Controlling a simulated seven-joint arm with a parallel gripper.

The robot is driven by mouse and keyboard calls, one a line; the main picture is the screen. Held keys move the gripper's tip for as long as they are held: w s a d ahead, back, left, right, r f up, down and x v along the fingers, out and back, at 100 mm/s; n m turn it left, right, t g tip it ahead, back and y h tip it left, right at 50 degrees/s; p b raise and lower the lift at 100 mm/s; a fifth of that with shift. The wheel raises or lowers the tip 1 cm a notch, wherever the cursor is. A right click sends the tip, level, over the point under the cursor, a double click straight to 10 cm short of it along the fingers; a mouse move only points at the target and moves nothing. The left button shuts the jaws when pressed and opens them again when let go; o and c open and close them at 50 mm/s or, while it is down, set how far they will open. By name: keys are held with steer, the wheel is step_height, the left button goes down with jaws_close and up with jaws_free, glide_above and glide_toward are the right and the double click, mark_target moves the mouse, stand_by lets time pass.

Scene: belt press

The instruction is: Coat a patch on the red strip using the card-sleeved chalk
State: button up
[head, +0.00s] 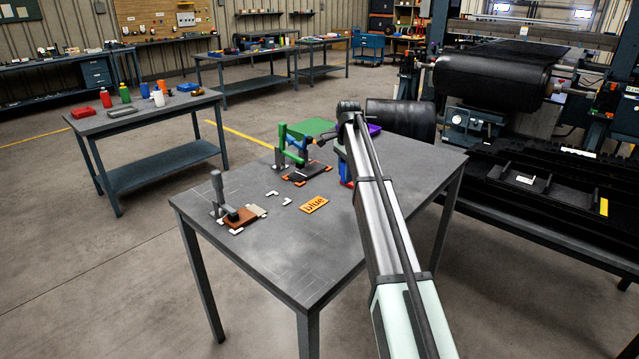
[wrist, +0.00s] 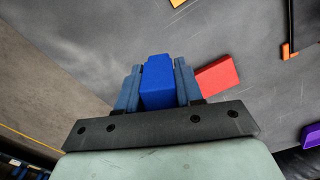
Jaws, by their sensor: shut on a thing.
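My gripper (wrist: 156,85) is shut on a blue block (wrist: 158,82), which sits between its two fingers in the wrist view. I cannot tell whether this block is the card-sleeved chalk. A red piece (wrist: 218,75) lies just right of the fingers, partly hidden behind the right one; I cannot tell whether it touches the block. In the head view the arm hides most of the gripper, and some blue (head: 344,171) shows beside it. A reddish-brown piece (head: 239,217) lies in the grey clamp fixture at the table's left; I cannot tell which red piece is the strip.
The grey table (head: 275,255) is clear at its front. An orange card reading "blue" (head: 314,205) lies mid-table, near small white corner marks. A dark fixture with a green handle (head: 290,150), a green sheet (head: 311,128) and a purple item (wrist: 311,136) stand farther back.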

steer(key=w+d+r+n, duration=0.1)
steer(key=w+d+n, duration=0.15)
steer(key=w, duration=0.85)
steer(key=shift+s+d+f+n, duration=0.1)
steer(key=shift+f+n, duration=0.45)
steer(key=shift+f, duration=1.05)
steer(key=shift+s+d+f+n, duration=0.1)
steer(key=shift+f+n, duration=0.4)
steer(key=shift+f, duration=1.1)
steer(key=shift+w+d+f, duration=0.35)
steer(key=shift+w+f, duration=0.25)
steer(key=shift+f, duration=0.2)
steer(key=shift+w+d, duration=2.1)
steer(key=shift+d, duration=0.05)
steer(key=s+a, duration=0.5)
steer(key=shift+s, duration=0.15)
step_height(320, 180, up, 8)
steer(key=shift+a, duration=0.1)
